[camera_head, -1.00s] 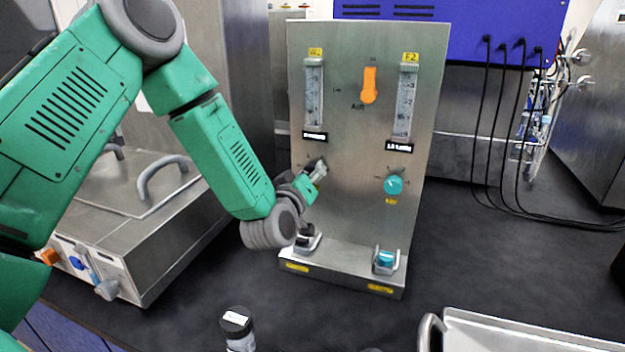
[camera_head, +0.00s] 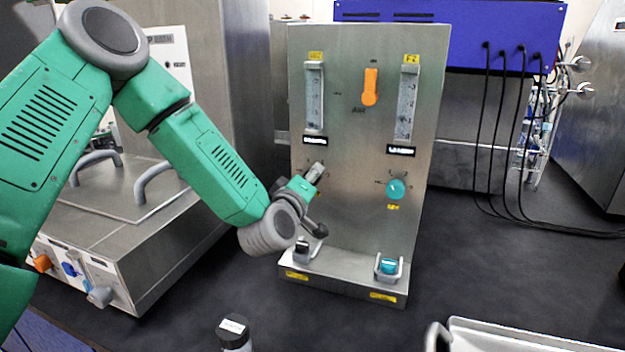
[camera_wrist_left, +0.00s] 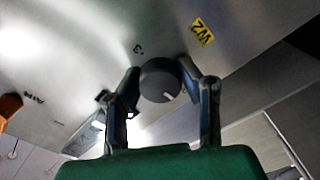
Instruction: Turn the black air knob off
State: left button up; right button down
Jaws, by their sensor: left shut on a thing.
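The black air knob (camera_wrist_left: 160,80) shows in the left wrist view as a dark round dial with a white mark toward the lower right. My left gripper (camera_wrist_left: 161,88) has a finger on each side of it and is shut on it. In the head view my left gripper (camera_head: 312,178) is at the left side of the upright metal panel (camera_head: 352,150) and hides the knob. My right gripper is not in view.
The panel also carries an orange pointer (camera_head: 370,87), two flow tubes and a teal knob (camera_head: 396,189). Black (camera_head: 302,249) and teal (camera_head: 388,265) fittings sit on its base. A dark-capped bottle (camera_head: 234,331) and a metal tray (camera_head: 500,338) are in front.

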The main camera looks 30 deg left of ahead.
pick_arm(q)
jog(key=shift+s+f, duration=0.15)
jog(key=shift+f, duration=0.2)
jog(key=o, duration=1.2)
jog(key=shift+c, duration=0.2)
jog(key=shift+a+r, duration=0.1)
jog(key=shift+s, duration=0.2)
jog(key=v, duration=1.1)
jog(key=shift+s, duration=0.15)
